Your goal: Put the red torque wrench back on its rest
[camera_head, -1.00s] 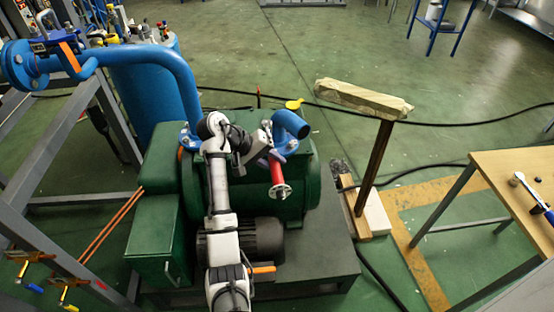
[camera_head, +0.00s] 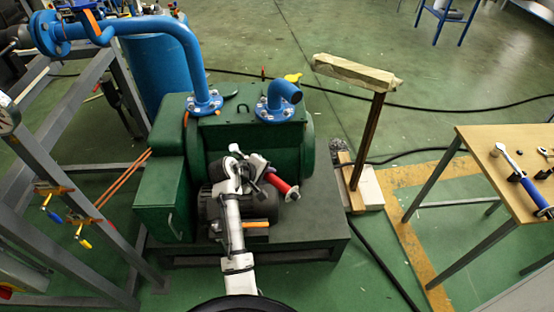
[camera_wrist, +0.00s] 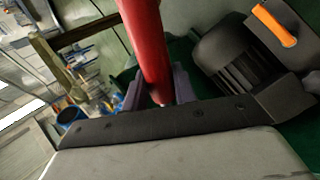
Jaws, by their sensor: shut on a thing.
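The red torque wrench (camera_head: 283,187) is in my gripper (camera_head: 268,178), above the right side of the pump's dark motor in the head view. Its red handle (camera_wrist: 148,40) runs up out of the wrist view. My gripper (camera_wrist: 158,95) is shut on it, with a finger on each side. The far part of the wrench is out of the wrist view and small in the head view. I cannot make out which object is its rest.
A wooden table (camera_head: 478,143) at the right bears a blue-handled wrench (camera_head: 527,188) and small dark pieces. A wooden T-shaped stand (camera_head: 357,73) rises between pump and table. The green pump (camera_head: 232,150) has blue pipes (camera_head: 288,97).

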